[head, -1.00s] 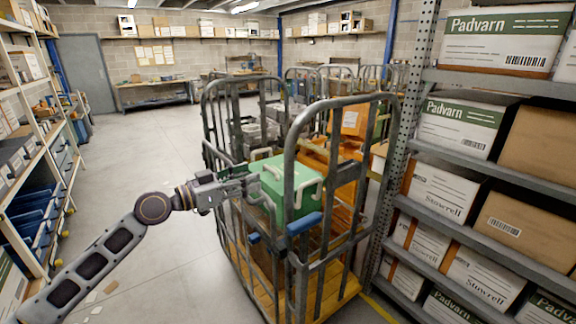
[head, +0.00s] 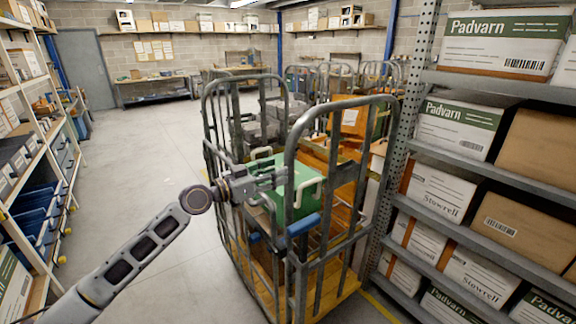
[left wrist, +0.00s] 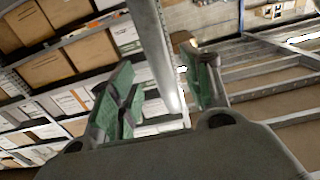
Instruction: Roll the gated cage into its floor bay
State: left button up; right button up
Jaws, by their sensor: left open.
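The gated cage (head: 292,140) is a grey tubular frame on a yellow base (head: 340,283), standing upright in the middle of the head view. A green box with white handles (head: 262,170) is inside it, and a blue fitting (head: 303,224) is on its near side. My left gripper (head: 280,178) is open at the cage's near left, close to the near hoop's upright. In the left wrist view, a grey metal tube (left wrist: 155,50) runs between the two spread fingers (left wrist: 160,95); contact cannot be told. My right gripper is not in view. The wheels are hidden.
A shelf rack with cartons (head: 460,120) stands close on the cage's right, with a perforated post (head: 408,150). A yellow floor line (head: 378,305) shows at its foot. More cages (head: 340,80) stand behind. Clear floor (head: 150,140) lies to the left, before the left shelving (head: 30,150).

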pick_arm(q)
jog(key=shift+p+x, duration=0.65)
jog(key=shift+x, duration=1.95)
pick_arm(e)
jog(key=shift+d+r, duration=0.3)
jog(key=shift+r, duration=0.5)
pick_arm(q)
jog(key=c, duration=0.8)
jog(key=shift+c, duration=1.3)
grip_shut()
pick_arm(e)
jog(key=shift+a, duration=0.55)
